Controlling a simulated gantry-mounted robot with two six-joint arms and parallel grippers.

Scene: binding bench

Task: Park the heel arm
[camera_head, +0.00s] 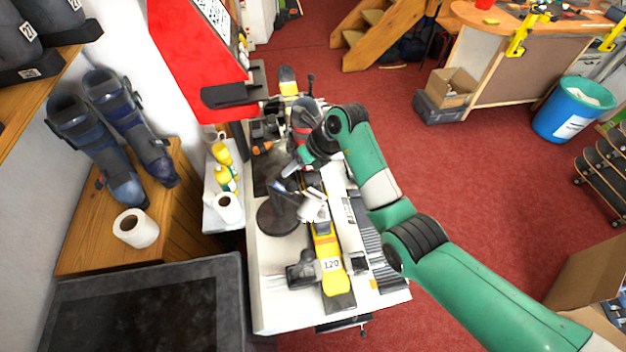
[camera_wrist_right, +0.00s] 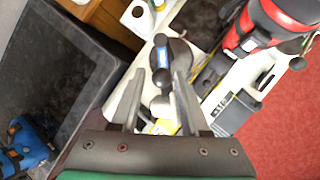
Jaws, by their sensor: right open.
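A dark lever, which I take for the heel arm, has a blue band (camera_wrist_right: 157,58) and a rounded dark end; it shows between my right gripper's fingers in the right wrist view. In the head view a small blue-marked part (camera_head: 284,187) sits above a round dark base (camera_head: 278,216) on the white bench. My right gripper (camera_wrist_right: 160,78) is open, one finger on each side of the lever's dark end. I cannot tell whether the fingers touch it. In the head view my right arm's wrist hides part of the bench. My left gripper is not in view.
A red and grey boot (camera_wrist_right: 262,30) stands close to the right finger's side. Yellow bottles (camera_head: 222,155) and a paper roll (camera_head: 228,208) stand to the left.

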